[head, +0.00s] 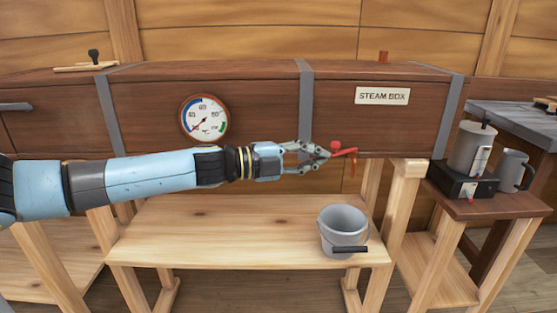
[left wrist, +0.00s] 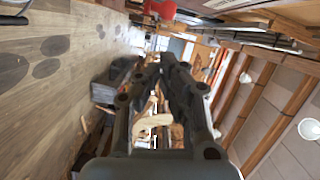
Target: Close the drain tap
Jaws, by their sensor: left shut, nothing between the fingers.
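The drain tap (head: 346,152) is at the lower front edge of the steam box (head: 250,105). The fingers hide part of the tap body. My right gripper is out of view.
A grey bucket (head: 343,232) stands on the wooden bench (head: 220,235) below the tap. A round gauge (head: 204,118) is on the box front, above my left arm. A grey pot (head: 470,150) and mug (head: 513,170) stand on a side table at the right. The bench's left part is clear.

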